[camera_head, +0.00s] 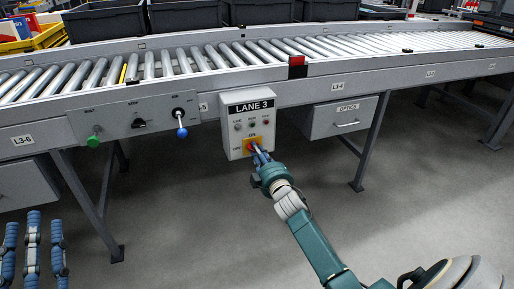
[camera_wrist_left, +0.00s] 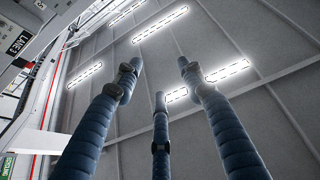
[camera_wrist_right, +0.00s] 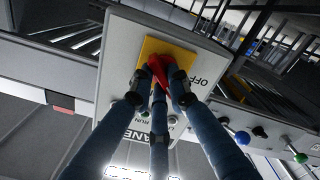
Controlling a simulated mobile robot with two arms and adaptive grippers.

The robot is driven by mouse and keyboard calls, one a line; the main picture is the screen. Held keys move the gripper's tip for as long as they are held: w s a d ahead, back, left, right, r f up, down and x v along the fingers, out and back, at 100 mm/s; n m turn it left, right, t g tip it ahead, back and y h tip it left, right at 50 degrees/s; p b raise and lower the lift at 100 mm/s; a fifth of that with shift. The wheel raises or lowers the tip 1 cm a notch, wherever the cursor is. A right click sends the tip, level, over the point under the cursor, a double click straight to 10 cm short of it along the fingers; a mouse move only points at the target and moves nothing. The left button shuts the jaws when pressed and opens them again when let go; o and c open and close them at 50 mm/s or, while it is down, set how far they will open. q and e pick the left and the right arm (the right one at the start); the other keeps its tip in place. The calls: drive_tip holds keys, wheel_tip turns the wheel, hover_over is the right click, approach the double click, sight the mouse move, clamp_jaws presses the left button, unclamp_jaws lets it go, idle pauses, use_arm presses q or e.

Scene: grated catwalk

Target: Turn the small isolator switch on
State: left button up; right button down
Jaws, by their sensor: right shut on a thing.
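The small isolator switch is a red rotary handle (camera_wrist_right: 158,68) on a yellow plate (camera_head: 246,147), low on the grey LANE 3 box (camera_head: 237,118). The plate also shows in the right wrist view (camera_wrist_right: 152,47), with OFF lettered beside the handle. My right gripper (camera_head: 257,152) is at the plate, its blue fingers shut around the red handle. The fingers cover part of the handle, so I cannot tell its exact angle. My left gripper (camera_head: 33,222) is open and empty at the lower left, fingers apart, away from the box. It also shows in the left wrist view (camera_wrist_left: 160,85).
A roller conveyor (camera_head: 200,60) runs behind and above the box. Left of the box are a green knob (camera_head: 93,139), a black selector (camera_head: 138,123) and a blue-knobbed lever (camera_head: 182,132). An OPTICS drawer (camera_head: 341,117) hangs to the right. The floor in front is clear.

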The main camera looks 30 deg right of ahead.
use_arm(q)
wheel_tip(320, 180, down, 10)
drive_tip(key=w+g+y+p, duration=0.2)
drive_tip(key=g, duration=0.3)
drive_tip(key=s+a+f+g+y+p, duration=0.1)
drive_tip(key=s+a+f+g+p, duration=0.1)
drive_tip(key=s+f+g, duration=0.3)
drive_tip(key=s+a+f+g+y+p, duration=0.1)
drive_tip(key=s+a+f+g, duration=0.3)
drive_tip(key=f, duration=1)
drive_tip(key=shift+s+a+n+g+y+p, duration=0.5)
drive_tip(key=shift+s+g, duration=0.7)
drive_tip(key=shift+s, duration=1.15)
use_arm(e)
drive_tip(key=shift+s+f+m, duration=0.1)
drive_tip(key=shift+f+m, duration=0.05)
drive_tip(key=shift+m, duration=2.3)
drive_tip(key=shift+f+m, duration=0.15)
drive_tip(key=shift+m, duration=2.3)
use_arm(q)
drive_tip(key=shift+d+f, duration=0.1)
use_arm(e)
drive_tip(key=c, duration=1.7)
unclamp_jaws()
drive_tip(key=shift+r, duration=0.1)
drive_tip(key=shift+o, duration=0.2)
drive_tip(key=v, duration=1.2)
